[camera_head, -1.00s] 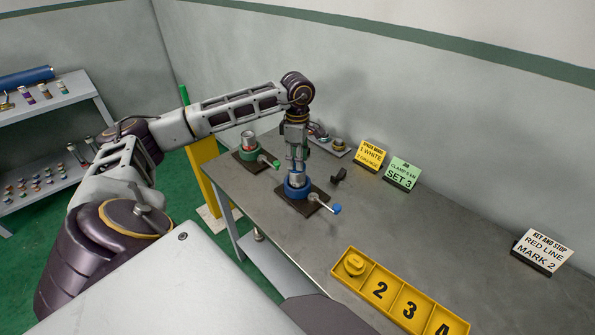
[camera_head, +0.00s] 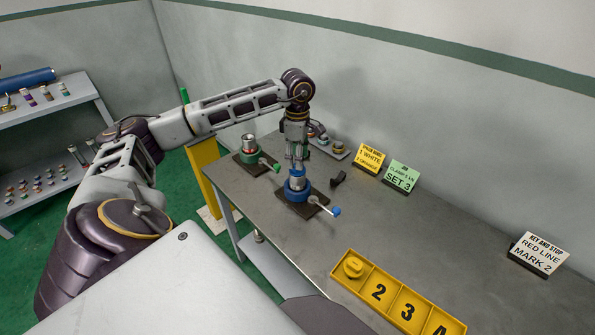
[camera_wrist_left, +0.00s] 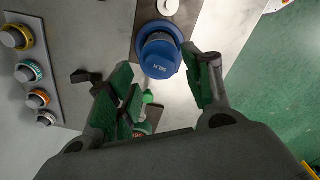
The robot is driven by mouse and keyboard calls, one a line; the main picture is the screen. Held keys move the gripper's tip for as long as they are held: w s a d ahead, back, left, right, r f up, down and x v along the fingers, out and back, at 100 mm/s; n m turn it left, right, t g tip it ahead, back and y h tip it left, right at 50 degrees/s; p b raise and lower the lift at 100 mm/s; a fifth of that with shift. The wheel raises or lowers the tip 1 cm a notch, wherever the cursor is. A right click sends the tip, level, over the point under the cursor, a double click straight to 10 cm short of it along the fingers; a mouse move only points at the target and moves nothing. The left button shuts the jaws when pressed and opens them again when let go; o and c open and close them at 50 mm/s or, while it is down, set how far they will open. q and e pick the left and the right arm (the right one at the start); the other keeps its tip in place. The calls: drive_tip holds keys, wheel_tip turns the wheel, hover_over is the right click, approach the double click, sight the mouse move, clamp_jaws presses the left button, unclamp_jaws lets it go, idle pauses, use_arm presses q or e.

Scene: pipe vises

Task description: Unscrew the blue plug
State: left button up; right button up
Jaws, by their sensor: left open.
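The blue plug (camera_wrist_left: 160,57) has a lettered end face and sits in the blue vise (camera_wrist_left: 148,32) in the left wrist view. My left gripper (camera_head: 296,160) is right above the pipe, pointing down. In the left wrist view its green-padded fingers (camera_wrist_left: 163,86) are spread apart, with the plug beyond and between their tips, and nothing held. My right gripper is out of view.
A green vise (camera_head: 250,157) with a pipe stands to the left. A rack of banded plugs (camera_head: 328,143) and a small black stand (camera_head: 338,178) are close by. Signs stand along the wall side; a yellow numbered tray (camera_head: 395,298) lies in front.

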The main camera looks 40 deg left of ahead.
use_arm(q)
drive_tip(key=shift+n, duration=0.3)
drive_tip(key=shift+n, duration=1.5)
drive_tip(key=shift+n+p, duration=0.45)
drive_tip(key=shift+n, duration=3.85)
drive_tip(key=shift+n+p, duration=0.35)
drive_tip(key=shift+n, duration=0.65)
drive_tip(key=shift+n, duration=0.4)
